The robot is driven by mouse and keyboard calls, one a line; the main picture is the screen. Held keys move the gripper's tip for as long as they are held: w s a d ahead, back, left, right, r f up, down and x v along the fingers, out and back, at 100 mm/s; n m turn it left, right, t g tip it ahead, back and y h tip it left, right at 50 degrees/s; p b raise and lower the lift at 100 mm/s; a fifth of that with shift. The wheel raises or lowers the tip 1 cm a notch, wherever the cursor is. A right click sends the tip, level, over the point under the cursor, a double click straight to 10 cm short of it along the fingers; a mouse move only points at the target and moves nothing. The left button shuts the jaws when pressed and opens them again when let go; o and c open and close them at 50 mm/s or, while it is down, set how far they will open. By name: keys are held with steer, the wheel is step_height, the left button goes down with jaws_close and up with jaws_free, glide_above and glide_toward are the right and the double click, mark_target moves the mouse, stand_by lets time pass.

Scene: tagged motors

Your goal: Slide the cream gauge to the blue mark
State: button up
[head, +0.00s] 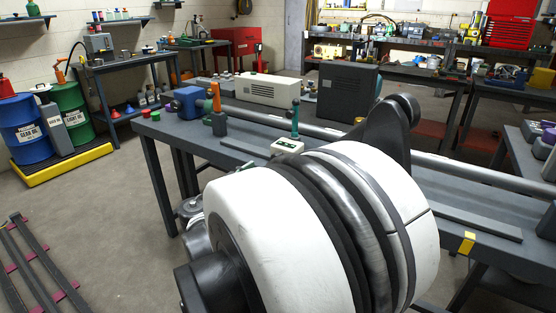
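The cream gauge (287,147) is a small low block with a green face, on the long grey bench left of my arm. A green upright post (295,120) stands at its back; I cannot tell whether it is part of the gauge. A dark flat strip (243,149) runs along the bench by the gauge and shows again right of my arm. No blue mark shows; my large white and black arm hides the middle of the bench. My gripper is not in view.
A blue motor (188,103), an orange-handled tool (216,97), a cream box (268,89) and a dark grey cabinet (346,92) stand behind the gauge. A long metal bar (480,174) runs along the bench. A yellow mark (467,242) is on the front edge.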

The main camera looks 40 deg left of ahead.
mark_target(274, 158)
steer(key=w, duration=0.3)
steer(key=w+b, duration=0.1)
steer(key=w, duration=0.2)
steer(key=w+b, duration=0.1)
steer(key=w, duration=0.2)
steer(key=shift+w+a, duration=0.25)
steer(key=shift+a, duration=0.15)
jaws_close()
